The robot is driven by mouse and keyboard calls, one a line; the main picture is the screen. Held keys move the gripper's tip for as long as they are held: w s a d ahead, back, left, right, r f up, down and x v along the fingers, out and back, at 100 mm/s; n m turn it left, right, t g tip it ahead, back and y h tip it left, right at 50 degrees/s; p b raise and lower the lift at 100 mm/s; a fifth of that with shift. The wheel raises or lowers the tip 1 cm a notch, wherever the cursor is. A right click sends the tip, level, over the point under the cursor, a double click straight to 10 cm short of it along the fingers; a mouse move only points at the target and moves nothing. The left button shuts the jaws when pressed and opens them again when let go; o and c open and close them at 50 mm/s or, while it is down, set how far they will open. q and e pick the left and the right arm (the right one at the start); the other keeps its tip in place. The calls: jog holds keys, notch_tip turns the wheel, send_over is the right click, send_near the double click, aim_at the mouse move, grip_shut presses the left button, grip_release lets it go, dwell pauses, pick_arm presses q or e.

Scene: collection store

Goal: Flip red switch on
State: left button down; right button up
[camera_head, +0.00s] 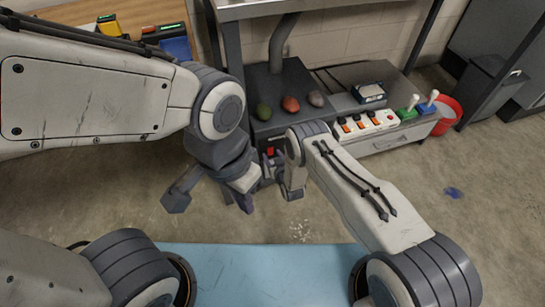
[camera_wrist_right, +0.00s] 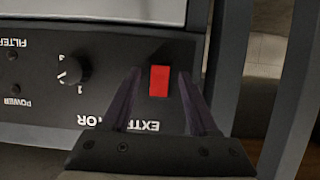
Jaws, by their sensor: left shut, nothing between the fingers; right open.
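The red switch (camera_wrist_right: 159,81) is a small upright rectangle on the dark extractor panel (camera_wrist_right: 110,62). Its rocker position cannot be told. My right gripper (camera_wrist_right: 160,76) is open, with one finger on each side of the switch in the picture; contact cannot be told. In the head view a small red patch, seemingly the switch (camera_head: 270,152), shows beside my right gripper (camera_head: 276,168), partly hidden by the arm. My left gripper (camera_head: 245,203) is shut and empty, pointing down over the floor, left of and below the right one.
A knob (camera_wrist_right: 70,70) sits on the panel, left of the switch. Egg-shaped items, including a red one (camera_head: 290,104), lie on the dark top above. A power strip (camera_head: 366,124) and two small levers stand to the right. A red bucket (camera_head: 447,112) is beyond.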

grip_shut()
jog(key=f+t+b, duration=0.1)
jog(key=t+b, duration=0.1)
jog(key=b, duration=0.1)
jog(key=shift+f+y, duration=0.15)
jog(key=shift+y, duration=0.15)
jog(key=shift+r+t+b, duration=0.2)
jog(key=shift+t+b, duration=0.2)
jog(key=shift+b, duration=0.05)
grip_release()
